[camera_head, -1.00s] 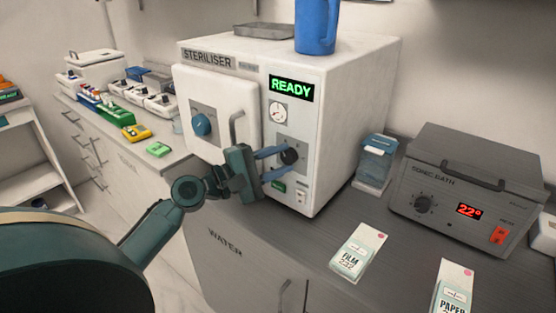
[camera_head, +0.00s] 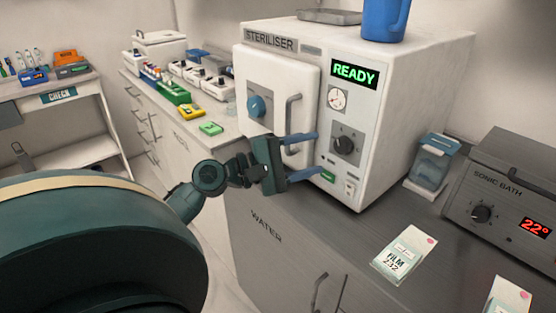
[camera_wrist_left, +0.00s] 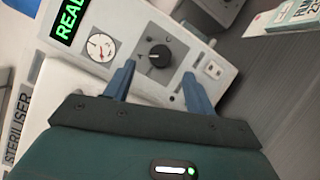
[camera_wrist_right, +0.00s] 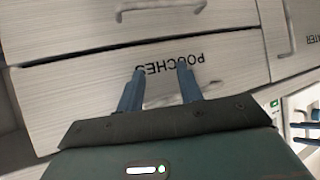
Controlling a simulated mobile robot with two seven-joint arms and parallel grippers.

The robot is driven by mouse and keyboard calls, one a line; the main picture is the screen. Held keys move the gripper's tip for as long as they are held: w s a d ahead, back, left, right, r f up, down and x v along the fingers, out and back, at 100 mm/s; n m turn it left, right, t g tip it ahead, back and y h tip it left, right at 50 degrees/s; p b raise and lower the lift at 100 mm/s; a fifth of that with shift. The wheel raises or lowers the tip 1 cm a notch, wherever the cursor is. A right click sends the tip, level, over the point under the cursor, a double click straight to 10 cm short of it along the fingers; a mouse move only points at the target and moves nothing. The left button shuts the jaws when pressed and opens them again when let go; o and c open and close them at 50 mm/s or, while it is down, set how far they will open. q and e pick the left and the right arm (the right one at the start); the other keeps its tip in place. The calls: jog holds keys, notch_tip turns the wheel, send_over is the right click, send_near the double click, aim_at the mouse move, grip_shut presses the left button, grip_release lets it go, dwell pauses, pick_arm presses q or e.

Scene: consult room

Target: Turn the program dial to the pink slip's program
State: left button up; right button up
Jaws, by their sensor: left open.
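The white steriliser (camera_head: 385,120) stands on the counter with its door shut and its display (camera_head: 354,74) reading READY in green. Its black program dial (camera_head: 345,145) sits below a round gauge; the dial also shows in the left wrist view (camera_wrist_left: 159,57). A light mark is on the dial, but its program labels are too small to read. My left gripper (camera_head: 317,154) is open and empty in front of the dial, its fingers apart from it. My right gripper (camera_wrist_right: 160,70) is open and empty before a drawer front labelled POUCHES (camera_wrist_right: 215,90). I see no pink slip.
A FILM pack (camera_head: 403,256) with a pink dot and another pack (camera_head: 510,298) lie on the grey counter. A sonic bath (camera_head: 505,195) and a blue-lidded container (camera_head: 432,163) stand at right. A blue jug (camera_head: 385,20) is on the steriliser. The check shelf (camera_head: 58,97) is far left.

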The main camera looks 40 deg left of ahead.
pick_arm(q)
jog(key=b+v, duration=0.1)
jog(key=v, duration=0.6)
jog(key=shift+s+a+b, duration=0.15)
jog(key=shift+s+b, duration=0.15)
pick_arm(e)
jog(key=shift+w+a+f+y, duration=0.1)
jog(key=shift+w+a+y, duration=0.05)
jog(key=shift+a+y, duration=0.2)
jog(key=shift+w, duration=0.1)
